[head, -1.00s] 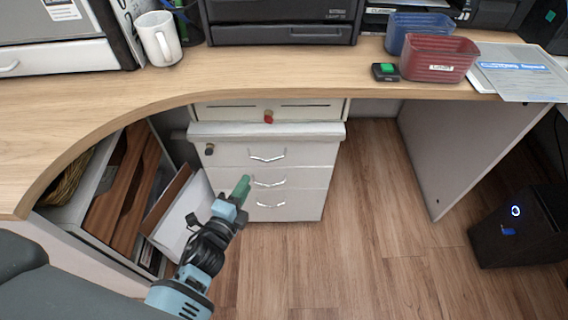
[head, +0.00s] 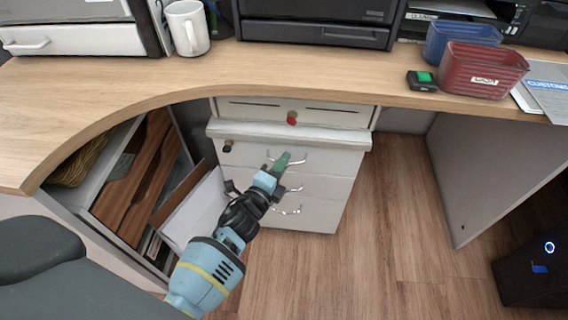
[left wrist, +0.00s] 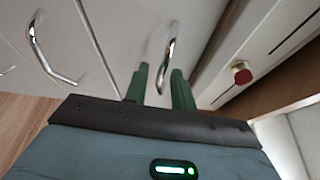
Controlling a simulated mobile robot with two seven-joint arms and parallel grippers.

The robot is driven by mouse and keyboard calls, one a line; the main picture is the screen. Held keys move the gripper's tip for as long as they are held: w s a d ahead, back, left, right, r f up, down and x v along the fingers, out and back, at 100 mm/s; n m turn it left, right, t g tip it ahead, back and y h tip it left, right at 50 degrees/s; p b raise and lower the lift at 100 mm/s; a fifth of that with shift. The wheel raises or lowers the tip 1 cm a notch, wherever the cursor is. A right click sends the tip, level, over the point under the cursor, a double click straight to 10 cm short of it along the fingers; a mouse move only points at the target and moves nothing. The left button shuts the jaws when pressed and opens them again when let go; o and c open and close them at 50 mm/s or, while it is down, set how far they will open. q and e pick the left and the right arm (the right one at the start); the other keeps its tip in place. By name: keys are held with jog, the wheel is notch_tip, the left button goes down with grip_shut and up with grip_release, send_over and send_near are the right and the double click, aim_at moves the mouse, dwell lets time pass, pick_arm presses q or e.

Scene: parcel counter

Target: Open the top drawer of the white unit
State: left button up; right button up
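The white unit (head: 320,205) stands under the desk, its drawers shut as far as I see. The top drawer handle (head: 300,161) is a bright curved metal bar, partly covered by my gripper in the head view. My left gripper (head: 285,158) is in front of the top drawer. In the left wrist view its green fingers (left wrist: 160,78) are apart, and the top handle (left wrist: 171,45) lies across the gap between them. Whether they touch it I cannot tell. The second handle (left wrist: 45,50) is to the left there. My right gripper is not in view.
Above the unit, a panel carries a red knob (head: 292,118), also in the left wrist view (left wrist: 242,73). The desk top (head: 300,75) overhangs the unit. An open shelf (head: 135,190) stands left, beside my arm. Wooden floor (head: 400,210) to the right is clear.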

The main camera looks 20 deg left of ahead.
pick_arm(q)
jog(key=shift+w, duration=0.4)
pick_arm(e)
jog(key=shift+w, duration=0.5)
pick_arm(q)
grip_shut()
jog(key=shift+s, duration=0.15)
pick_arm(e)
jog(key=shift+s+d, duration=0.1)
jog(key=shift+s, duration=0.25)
